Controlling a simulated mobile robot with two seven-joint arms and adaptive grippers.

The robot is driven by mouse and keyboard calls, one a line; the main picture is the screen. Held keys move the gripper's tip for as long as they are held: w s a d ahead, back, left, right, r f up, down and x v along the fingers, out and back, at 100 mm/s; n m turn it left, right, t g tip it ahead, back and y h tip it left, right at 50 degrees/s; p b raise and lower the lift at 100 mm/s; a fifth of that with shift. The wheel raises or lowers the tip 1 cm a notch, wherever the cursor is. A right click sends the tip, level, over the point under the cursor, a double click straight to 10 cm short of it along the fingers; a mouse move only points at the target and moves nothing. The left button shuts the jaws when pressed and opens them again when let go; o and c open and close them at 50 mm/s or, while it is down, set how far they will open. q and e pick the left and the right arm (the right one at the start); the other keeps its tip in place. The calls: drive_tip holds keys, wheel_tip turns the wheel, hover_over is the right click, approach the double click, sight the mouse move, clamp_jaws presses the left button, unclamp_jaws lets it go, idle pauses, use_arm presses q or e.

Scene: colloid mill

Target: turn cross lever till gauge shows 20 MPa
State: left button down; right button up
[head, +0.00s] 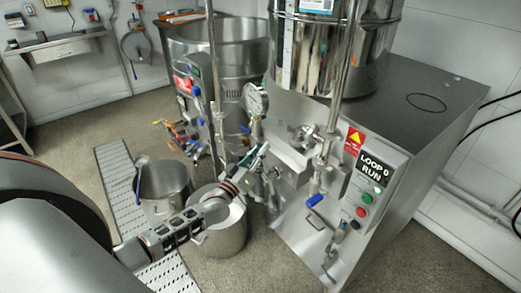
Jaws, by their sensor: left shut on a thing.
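My left gripper (258,153) reaches in from the lower left to the front of the steel mill (285,150). Its fingers are closed at the cross lever (270,175), which is small and partly hidden behind the gripper. The round white-faced pressure gauge (256,98) stands just above the gripper, on the mill's left side. Its face is turned at an angle, and its needle and numbers are too small to read. My right gripper is not in view.
A control panel (376,182) reading "LOOP 0 RUN", with green and red buttons, is on the mill's right front. A blue-handled valve (315,199) sticks out left of it. A large steel vessel (215,50) stands behind.

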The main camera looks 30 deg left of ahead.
use_arm(q)
drive_tip(key=c, duration=2)
unclamp_jaws()
drive_tip(key=v, duration=1.2)
